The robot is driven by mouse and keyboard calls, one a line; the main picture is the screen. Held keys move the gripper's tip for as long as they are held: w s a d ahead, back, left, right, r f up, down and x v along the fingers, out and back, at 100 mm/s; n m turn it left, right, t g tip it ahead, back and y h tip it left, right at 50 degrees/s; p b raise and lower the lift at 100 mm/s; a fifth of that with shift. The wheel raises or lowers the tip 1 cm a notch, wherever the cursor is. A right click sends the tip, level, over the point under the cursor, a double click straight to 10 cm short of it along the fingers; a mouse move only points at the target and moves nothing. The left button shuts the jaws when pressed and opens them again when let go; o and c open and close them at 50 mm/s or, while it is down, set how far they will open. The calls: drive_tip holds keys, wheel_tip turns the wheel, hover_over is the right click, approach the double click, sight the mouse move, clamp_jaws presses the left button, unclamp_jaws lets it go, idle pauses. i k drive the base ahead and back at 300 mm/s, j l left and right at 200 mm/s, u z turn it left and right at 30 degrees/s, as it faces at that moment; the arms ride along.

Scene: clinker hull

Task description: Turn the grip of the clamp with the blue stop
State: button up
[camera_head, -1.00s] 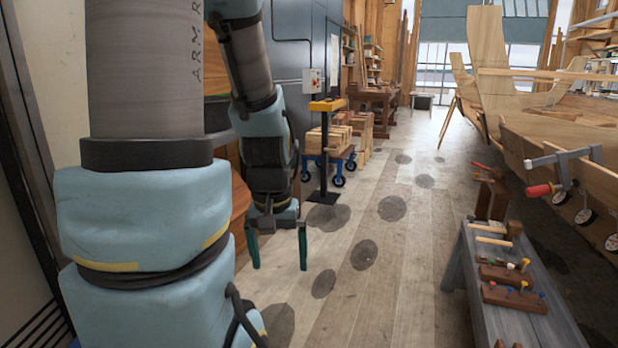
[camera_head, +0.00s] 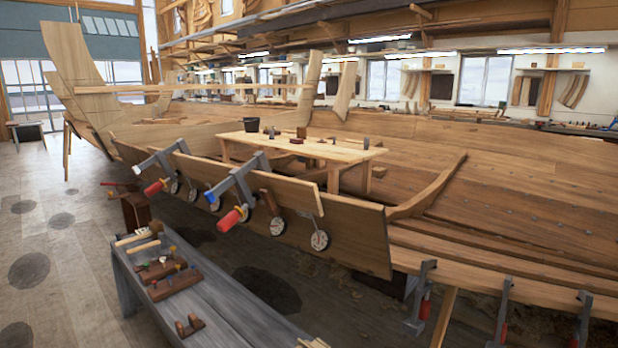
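The clamp with the blue stop (camera_head: 238,180) is on the upper edge of the hull plank, left of the picture's middle. It is a grey bar clamp with a blue piece (camera_head: 210,197) at its lower left end. Its red grip (camera_head: 230,220) points down and left, in front of the plank. A second grey clamp (camera_head: 162,158) sits further left on the same plank, with a red grip (camera_head: 154,188) and a pale end piece. My gripper is not in view.
A grey bench (camera_head: 215,295) with tools and wooden blocks stands in front of the plank, below the clamps. More grey clamps with red grips (camera_head: 425,305) hang on the hull's lower edge at right. Open floor (camera_head: 60,250) lies at left.

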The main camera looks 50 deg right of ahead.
sight(230, 219)
drive_tip(key=z, duration=1.35)
drive_tip(key=i+j+u, duration=0.15)
drive_tip(key=u, duration=0.25)
drive_tip(key=i+j+u, duration=0.1)
drive_tip(key=i+u, duration=0.15)
drive_tip(key=u, duration=0.2)
drive_tip(key=i+u, duration=0.2)
drive_tip(key=u, duration=0.2)
